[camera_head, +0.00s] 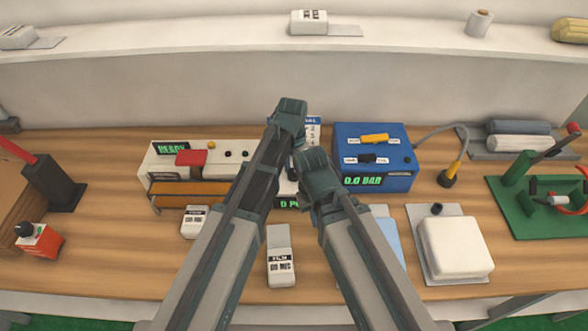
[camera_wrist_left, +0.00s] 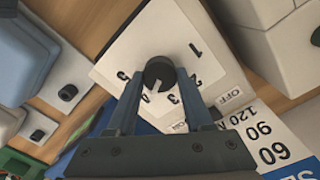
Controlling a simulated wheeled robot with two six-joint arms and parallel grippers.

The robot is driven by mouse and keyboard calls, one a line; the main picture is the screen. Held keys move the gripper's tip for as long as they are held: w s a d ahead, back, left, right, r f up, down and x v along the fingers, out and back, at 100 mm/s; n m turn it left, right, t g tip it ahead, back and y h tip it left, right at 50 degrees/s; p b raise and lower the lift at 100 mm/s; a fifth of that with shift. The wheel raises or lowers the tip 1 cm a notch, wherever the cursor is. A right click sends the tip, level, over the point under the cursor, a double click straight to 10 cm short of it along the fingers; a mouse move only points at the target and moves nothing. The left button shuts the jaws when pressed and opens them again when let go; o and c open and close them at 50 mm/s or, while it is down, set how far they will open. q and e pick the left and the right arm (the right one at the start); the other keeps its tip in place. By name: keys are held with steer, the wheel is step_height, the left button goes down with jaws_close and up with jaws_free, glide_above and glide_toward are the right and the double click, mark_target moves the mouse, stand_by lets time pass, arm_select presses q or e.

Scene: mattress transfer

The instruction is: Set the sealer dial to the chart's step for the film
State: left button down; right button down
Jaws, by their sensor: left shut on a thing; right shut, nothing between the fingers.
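The sealer (camera_head: 165,160) is a white box with a lit green READY display at the left of centre. Its dial knob (camera_wrist_left: 158,71) is dark, on a white face numbered 1 to 5, and its white pointer aims near 4. My left gripper (camera_head: 290,107) is shut on the knob, seen between its fingers (camera_wrist_left: 165,88); my arms hide the knob in the head view. The chart (camera_wrist_left: 262,133), reading 120, 90 and 60, lies beside the dial; its blue header (camera_head: 313,120) shows behind my grippers. The film packet (camera_head: 281,258) has a FILM label ending in MIC. My right gripper (camera_head: 312,160) is shut and empty.
A white block (camera_head: 455,248) lies on a grey plate.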

mark_target(293, 170)
arm_select(q)
steer(key=shift+m, duration=0.5)
steer(key=shift+c, duration=1.5)
jaws_free()
steer(key=shift+r, duration=0.1)
step_height(293, 170, up, 14)
steer(key=p, duration=1.3)
steer(key=shift+w+a+f+p, duration=0.15)
steer(key=shift+f+p, duration=0.05)
steer(key=shift+p, duration=0.2)
